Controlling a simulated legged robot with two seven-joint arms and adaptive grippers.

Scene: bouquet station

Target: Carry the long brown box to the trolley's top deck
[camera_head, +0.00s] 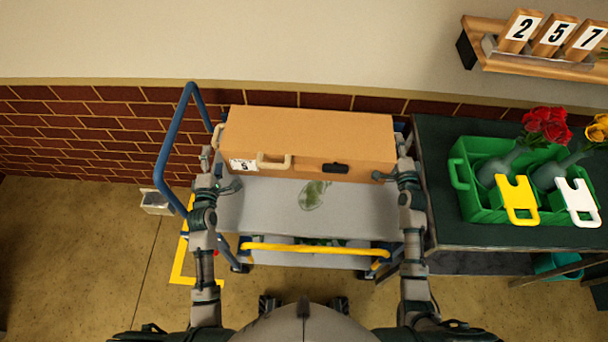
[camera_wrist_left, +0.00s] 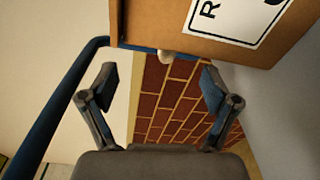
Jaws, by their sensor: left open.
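The long brown box (camera_head: 310,130) lies lengthwise on the trolley's grey top deck (camera_head: 265,205), along the back by the wall. Its front has a cream handle, a black latch and a white label. A cream handle (camera_head: 218,137) shows at its left end. My left gripper (camera_head: 221,172) is open at the box's left front corner. In the left wrist view its spread fingers (camera_wrist_left: 157,85) have nothing between them; the box (camera_wrist_left: 185,30) and a cream knob lie just beyond. My right gripper (camera_head: 393,162) looks open at the box's right end; any contact there is unclear.
The trolley has a blue push handle (camera_head: 162,155) at left and a yellow rail (camera_head: 310,247) in front. A dark table (camera_head: 450,150) at right holds a green crate (camera_head: 465,200) with flowers. A greenish mark (camera_head: 313,194) shows on the deck. A brick wall stands behind.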

